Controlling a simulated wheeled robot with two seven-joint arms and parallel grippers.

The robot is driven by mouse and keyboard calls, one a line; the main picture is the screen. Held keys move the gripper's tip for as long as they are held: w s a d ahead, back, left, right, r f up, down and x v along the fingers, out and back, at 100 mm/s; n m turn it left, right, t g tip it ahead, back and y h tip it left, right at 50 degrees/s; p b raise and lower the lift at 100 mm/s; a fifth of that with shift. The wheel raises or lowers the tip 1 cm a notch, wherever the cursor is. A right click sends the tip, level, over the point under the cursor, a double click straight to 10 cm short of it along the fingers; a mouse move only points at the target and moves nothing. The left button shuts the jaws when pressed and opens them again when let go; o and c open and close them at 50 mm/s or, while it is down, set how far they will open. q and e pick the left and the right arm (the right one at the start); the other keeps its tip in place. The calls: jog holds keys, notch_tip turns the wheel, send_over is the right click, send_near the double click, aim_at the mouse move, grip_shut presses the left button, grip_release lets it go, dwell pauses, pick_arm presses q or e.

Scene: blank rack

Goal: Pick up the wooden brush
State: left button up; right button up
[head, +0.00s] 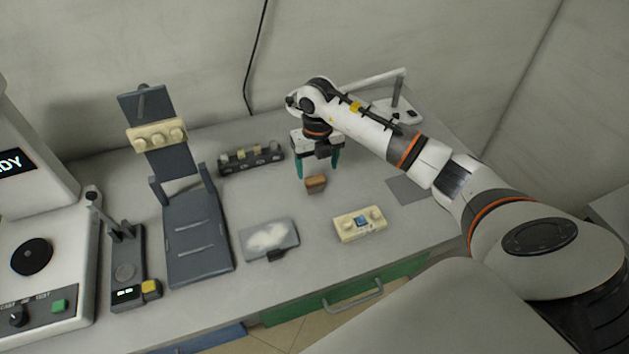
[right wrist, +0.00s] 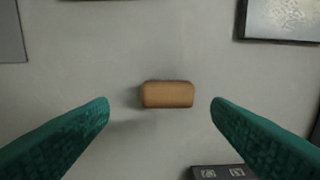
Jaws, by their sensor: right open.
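The wooden brush (head: 315,184) is a small brown block on the grey table top, right of the middle in the head view. In the right wrist view the brush (right wrist: 167,94) lies between and slightly beyond the fingertips, with bare table around it. My right gripper (head: 318,174) points down above the brush, its two green fingers apart. In the right wrist view my right gripper (right wrist: 160,103) is open and empty, with a gap on both sides of the brush. My left gripper is not in view.
A cream block (head: 360,225) with knobs and a blue square lies in front of the brush. A grey tray (head: 286,243) with white material is front left. A dark rack (head: 251,158) stands behind left. A thin grey plate (head: 407,191) lies right.

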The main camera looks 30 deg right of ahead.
aim_at(315, 178)
jog(key=f, duration=0.1)
jog(key=f+p, duration=0.1)
jog(key=f, duration=0.2)
jog(key=shift+s+a+f, duration=0.1)
jog(key=shift+a+f, duration=0.1)
jog(key=shift+a, duration=0.2)
jog(key=shift+f, duration=0.25)
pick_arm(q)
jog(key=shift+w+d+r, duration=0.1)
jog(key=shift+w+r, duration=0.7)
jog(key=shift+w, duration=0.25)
pick_arm(e)
jog(key=shift+f, duration=0.1)
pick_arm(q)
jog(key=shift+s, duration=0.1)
pick_arm(e)
jog(key=shift+c, duration=0.2)
